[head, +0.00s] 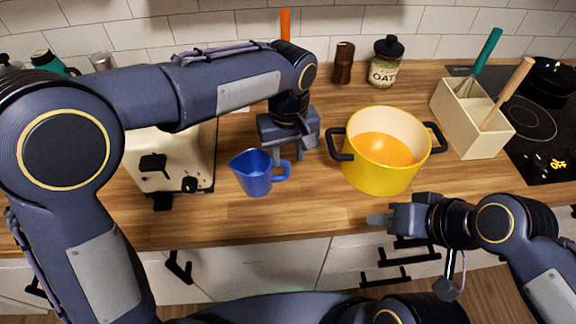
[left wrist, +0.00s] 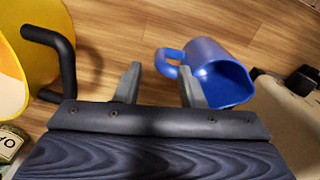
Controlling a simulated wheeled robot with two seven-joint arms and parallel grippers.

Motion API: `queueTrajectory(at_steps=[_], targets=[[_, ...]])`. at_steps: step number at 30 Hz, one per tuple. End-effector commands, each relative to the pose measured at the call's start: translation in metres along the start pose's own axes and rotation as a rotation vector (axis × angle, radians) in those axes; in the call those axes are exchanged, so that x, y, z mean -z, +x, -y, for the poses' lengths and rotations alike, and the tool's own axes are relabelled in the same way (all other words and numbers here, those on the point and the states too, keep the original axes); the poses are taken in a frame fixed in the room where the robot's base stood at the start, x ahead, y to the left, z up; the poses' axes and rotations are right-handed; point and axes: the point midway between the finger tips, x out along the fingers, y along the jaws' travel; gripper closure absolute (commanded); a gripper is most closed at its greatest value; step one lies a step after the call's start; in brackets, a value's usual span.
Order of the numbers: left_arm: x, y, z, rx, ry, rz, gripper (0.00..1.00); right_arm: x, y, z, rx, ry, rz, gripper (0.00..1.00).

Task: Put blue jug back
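The blue jug (head: 252,176) stands upright on the wooden counter between the white toaster-like appliance and the yellow pot, its handle toward the right. My left gripper (head: 287,148) points down just above and behind the handle. In the left wrist view, the gripper (left wrist: 158,84) has its fingers apart. The jug (left wrist: 218,72) lies mostly to the right of them, with its handle in the gap, near the right finger. Whether they touch is unclear. My right gripper (head: 380,219) is in front of the pot at the counter's front edge, pointing left; its finger gap is not clear.
The yellow pot (head: 378,170) with black handles stands to the right of the jug. The white appliance (head: 172,168) is to the left. A utensil box (head: 466,128), an oat jar (head: 385,68) and a brown grinder (head: 343,64) stand behind. Closed cabinet fronts (head: 275,262) lie below.

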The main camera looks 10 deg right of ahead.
Motion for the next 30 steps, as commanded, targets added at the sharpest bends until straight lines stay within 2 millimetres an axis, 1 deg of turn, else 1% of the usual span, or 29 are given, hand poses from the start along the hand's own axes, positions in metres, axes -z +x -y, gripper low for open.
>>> queueTrajectory(at_steps=[1,3,7,11,17,20,23,26,27,29,30], targets=[[0.000,-0.011,-0.001,-0.004,0.000,-0.002,0.64,0.000,0.000,0.000,0.000,0.000,0.000,0.64],[0.000,-0.023,-0.001,-0.003,0.000,-0.001,0.64,0.000,0.000,0.000,0.000,0.000,0.000,0.64],[0.000,-0.038,-0.001,-0.002,0.000,0.000,0.64,0.000,-0.001,0.000,0.000,0.000,0.000,0.64],[0.000,-0.045,0.000,0.000,0.000,0.001,0.64,0.000,-0.001,0.000,0.000,0.000,0.000,0.64],[0.000,-0.046,0.000,0.000,0.000,0.001,0.64,0.000,-0.001,0.000,0.000,0.000,0.000,0.64],[0.001,-0.049,0.008,-0.013,-0.001,0.002,0.64,0.000,-0.001,0.000,0.000,0.000,0.000,0.64],[0.006,-0.057,0.038,-0.061,-0.001,0.007,0.64,0.000,-0.001,0.000,0.000,0.000,0.000,0.64],[0.005,-0.067,0.090,-0.147,0.005,0.002,0.64,0.000,-0.001,0.000,0.000,0.000,0.000,0.64],[0.002,-0.069,0.113,-0.186,0.009,-0.006,0.64,0.000,-0.001,0.000,0.000,0.000,0.000,0.64],[-0.006,-0.070,0.145,-0.241,0.017,-0.029,0.64,0.000,-0.001,0.000,0.000,0.000,0.000,0.64],[-0.013,-0.070,0.165,-0.275,0.021,-0.048,0.64,0.000,-0.001,0.000,0.000,0.000,0.000,0.64]])
